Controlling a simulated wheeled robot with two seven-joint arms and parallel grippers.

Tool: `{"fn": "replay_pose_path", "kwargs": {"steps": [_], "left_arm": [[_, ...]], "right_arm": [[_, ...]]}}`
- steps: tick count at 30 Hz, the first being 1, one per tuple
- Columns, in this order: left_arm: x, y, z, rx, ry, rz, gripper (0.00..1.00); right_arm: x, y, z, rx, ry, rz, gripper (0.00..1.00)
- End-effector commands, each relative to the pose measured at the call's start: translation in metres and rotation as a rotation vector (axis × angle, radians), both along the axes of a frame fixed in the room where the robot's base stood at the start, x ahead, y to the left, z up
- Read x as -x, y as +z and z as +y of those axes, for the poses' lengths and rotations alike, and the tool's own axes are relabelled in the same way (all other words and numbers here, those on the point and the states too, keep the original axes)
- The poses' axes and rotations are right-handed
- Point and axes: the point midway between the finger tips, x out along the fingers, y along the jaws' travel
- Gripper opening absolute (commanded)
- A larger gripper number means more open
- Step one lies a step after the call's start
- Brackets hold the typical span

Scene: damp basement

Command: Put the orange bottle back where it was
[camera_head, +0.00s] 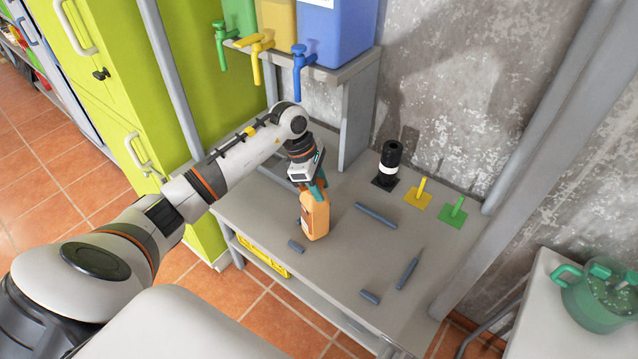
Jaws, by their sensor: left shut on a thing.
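The orange bottle (315,217) is upright at the left part of the grey workbench (350,265). My left gripper (318,188) comes down from above and is shut on the upper part of the bottle. The jaws hide part of the bottle's top. I cannot tell whether the bottle's base touches the bench or is just above it. My right gripper is not in view.
Dark grey bars (376,215) lie loose on the bench. A black cylinder stands on a peg base (388,165); yellow (420,195) and green (453,213) pegs stand beside it. Tanks with taps (300,65) sit on a raised shelf. A green watering can (600,300) is at right.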

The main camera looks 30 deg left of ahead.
Motion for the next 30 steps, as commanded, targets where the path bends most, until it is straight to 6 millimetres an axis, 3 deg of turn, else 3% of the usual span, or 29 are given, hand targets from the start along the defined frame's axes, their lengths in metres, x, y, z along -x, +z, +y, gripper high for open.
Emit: {"fn": "replay_pose_path", "kwargs": {"steps": [5,6,9,21,30], "left_arm": [[0.0,-0.003,0.0,0.0,0.001,-0.002,0.0],[0.0,-0.002,0.0,0.0,0.0,0.0,0.38],[0.0,-0.002,0.0,0.0,0.0,0.001,0.55],[0.0,0.004,0.001,-0.001,0.001,-0.002,0.55],[0.007,0.058,0.02,-0.004,0.001,-0.005,0.55]], "right_arm": [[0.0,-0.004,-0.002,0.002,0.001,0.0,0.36],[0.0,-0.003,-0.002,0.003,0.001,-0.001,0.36],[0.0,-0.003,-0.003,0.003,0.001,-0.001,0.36],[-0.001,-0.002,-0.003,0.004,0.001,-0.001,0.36],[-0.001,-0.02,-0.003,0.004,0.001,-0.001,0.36]]}}
